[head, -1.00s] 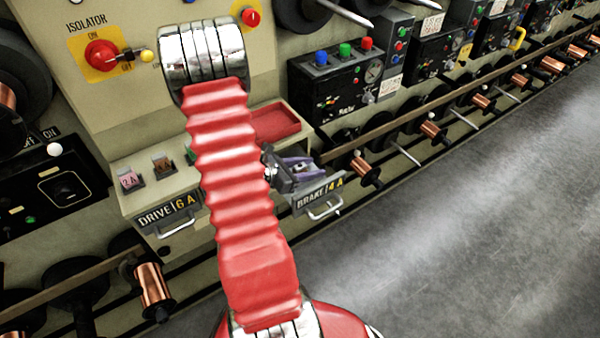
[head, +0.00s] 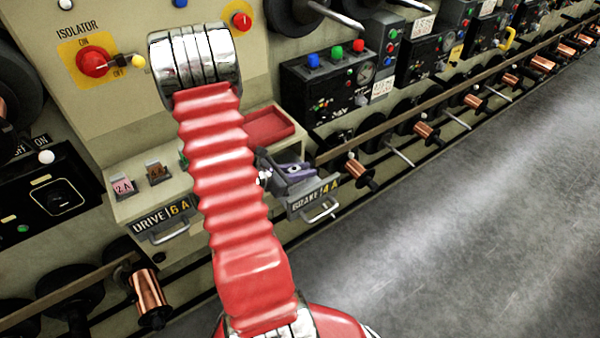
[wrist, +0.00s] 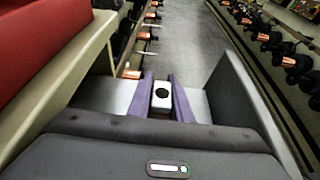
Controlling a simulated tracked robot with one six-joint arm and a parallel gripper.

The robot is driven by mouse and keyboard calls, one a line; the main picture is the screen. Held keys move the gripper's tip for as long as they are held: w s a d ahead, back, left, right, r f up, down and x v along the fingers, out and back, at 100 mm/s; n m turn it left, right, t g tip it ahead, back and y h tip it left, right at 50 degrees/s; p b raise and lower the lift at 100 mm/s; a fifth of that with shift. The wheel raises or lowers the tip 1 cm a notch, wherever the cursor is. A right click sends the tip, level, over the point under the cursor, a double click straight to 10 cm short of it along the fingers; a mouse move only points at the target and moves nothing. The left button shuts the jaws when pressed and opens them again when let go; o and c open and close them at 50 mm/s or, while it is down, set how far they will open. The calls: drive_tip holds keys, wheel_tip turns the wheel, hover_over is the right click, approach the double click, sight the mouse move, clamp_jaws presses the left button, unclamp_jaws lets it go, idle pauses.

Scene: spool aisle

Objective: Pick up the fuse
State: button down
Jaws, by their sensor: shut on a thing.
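My gripper (wrist: 162,100) is shut on a small white block with a black round spot, which looks like the fuse (wrist: 162,92). The block sits between two purple pads in the wrist view. In the head view my gripper (head: 290,172) is at the open grey drawer marked BRAKE 4 A (head: 318,196), mostly behind my red arm. The drawer's dark wall (wrist: 238,92) shows to the right in the wrist view. I cannot tell whether the fuse touches the drawer floor. The fuse itself is not clear in the head view.
A shut drawer marked DRIVE 6 A (head: 165,220) is to the left. Above it stand a pink 2 A fuse (head: 123,187) and a brown one (head: 157,173). A red tray (head: 268,127) lies behind the gripper. Copper spools (head: 358,172) line the right; the grey floor is clear.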

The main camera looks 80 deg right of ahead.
wheel_tip(320, 180, up, 10)
idle(0.7)
drive_tip(key=shift+s, duration=0.1)
idle(0.5)
